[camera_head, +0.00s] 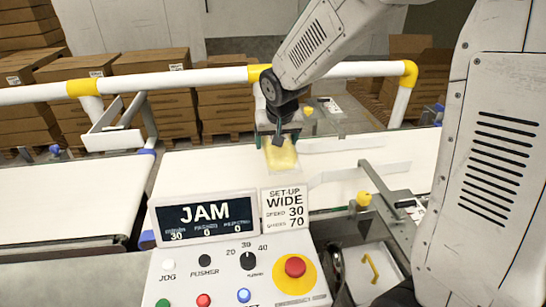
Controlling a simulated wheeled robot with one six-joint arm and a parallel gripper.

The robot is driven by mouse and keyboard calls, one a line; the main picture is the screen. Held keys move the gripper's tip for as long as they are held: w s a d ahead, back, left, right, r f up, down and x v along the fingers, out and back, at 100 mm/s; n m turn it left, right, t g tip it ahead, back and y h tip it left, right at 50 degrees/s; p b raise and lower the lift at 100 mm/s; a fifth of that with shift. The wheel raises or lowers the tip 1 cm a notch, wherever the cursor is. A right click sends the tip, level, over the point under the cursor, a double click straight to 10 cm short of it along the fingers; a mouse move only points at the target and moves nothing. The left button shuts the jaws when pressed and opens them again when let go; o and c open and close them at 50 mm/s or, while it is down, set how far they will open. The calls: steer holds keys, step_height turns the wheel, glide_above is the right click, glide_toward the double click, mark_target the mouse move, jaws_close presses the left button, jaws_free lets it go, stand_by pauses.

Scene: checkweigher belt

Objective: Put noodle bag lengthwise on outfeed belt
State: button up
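The noodle bag (282,155) is a pale yellow pack in the middle of the view, with its long side running roughly away from me. I cannot tell whether the fingers are closed on the bag or whether the bag touches the belt. No label shows which belt section is the outfeed.
Another white belt (75,200) lies at left across a gap. The JAM display (205,217), set-up sign (285,209) and button panel (235,275) stand in front. A yellow-white rail (180,79) crosses behind. Guide rails and a yellow knob (363,199) are at right.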

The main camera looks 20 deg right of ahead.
step_height(320, 180, up, 2)
steer(key=s+d, duration=0.3)
steer(key=d, duration=1.4)
steer(key=shift+s+d+f, duration=0.2)
steer(key=shift+d+f, duration=0.05)
steer(key=shift+d, duration=0.1)
